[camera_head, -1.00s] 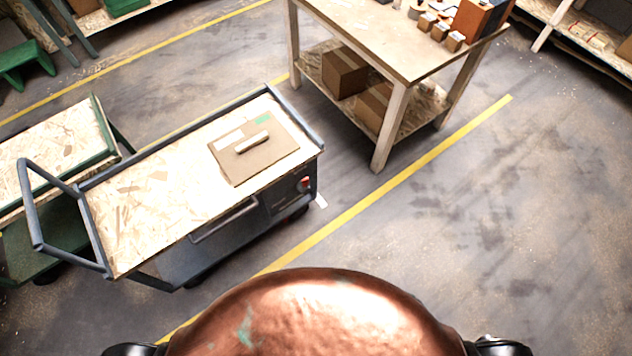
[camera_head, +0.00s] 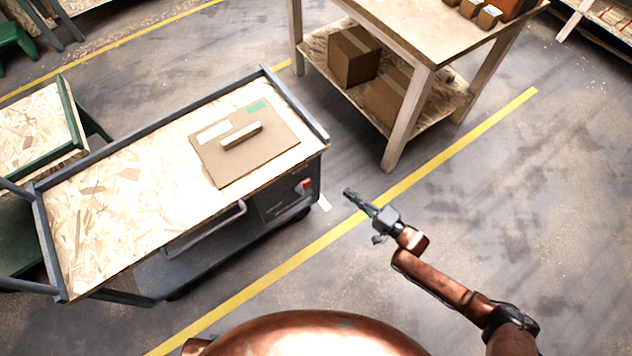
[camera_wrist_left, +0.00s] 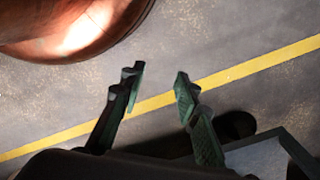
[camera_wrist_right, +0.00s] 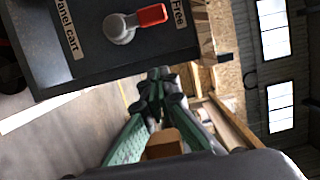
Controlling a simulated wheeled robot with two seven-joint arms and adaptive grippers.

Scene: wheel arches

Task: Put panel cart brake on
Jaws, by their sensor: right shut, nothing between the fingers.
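The panel cart (camera_head: 95,215) has a wood-chip top and a dark end panel. A small red lever (camera_head: 304,186) is on that panel. In the right wrist view the red lever (camera_wrist_right: 152,15) sits on a round grey hub and points toward the label "Free"; a "Panel cart" label is on the panel. My right gripper (camera_head: 348,193) is shut and empty, a little right of the cart's end and apart from it. It also shows in the right wrist view (camera_wrist_right: 160,76), below the panel. My left gripper (camera_wrist_left: 157,75) is open and empty above the floor.
A flat cardboard piece (camera_head: 225,165) lies on the cart. A wooden table (camera_head: 415,30) with boxes on its lower shelf stands behind, at the right. A green-framed cart (camera_head: 35,130) stands close at the left. The floor (camera_head: 530,210) at the right is clear.

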